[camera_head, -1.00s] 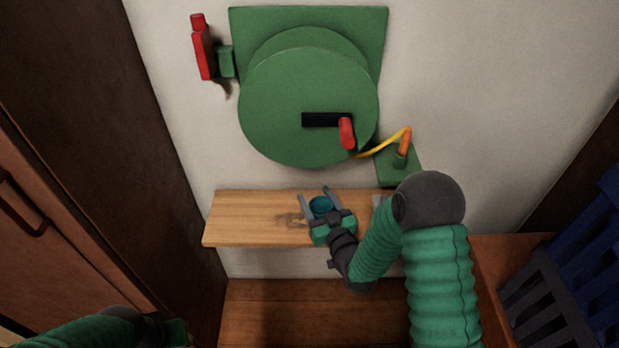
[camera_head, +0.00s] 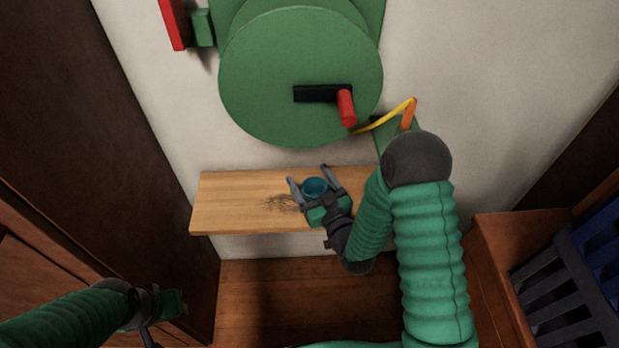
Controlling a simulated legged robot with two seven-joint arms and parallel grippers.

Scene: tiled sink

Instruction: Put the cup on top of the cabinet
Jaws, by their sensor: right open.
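A small teal cup (camera_head: 314,187) is at the right part of a light wooden shelf (camera_head: 235,205) on the wall. My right gripper (camera_head: 313,174) is open, with one finger on either side of the cup. The cup sits between the fingers and its lower part is hidden by the gripper. I cannot tell whether the fingers touch it. My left gripper (camera_head: 160,315) is low at the left, partly cut off by the frame edge, and its jaws do not show clearly. I cannot tell which thing is the cabinet.
A large green round device (camera_head: 290,75) with a red-handled crank (camera_head: 346,107) is on the wall above the shelf. A yellow-orange lever (camera_head: 408,115) is to its right. Dark crates (camera_head: 560,285) stand at the lower right. A brown wooden door (camera_head: 45,270) is at the left.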

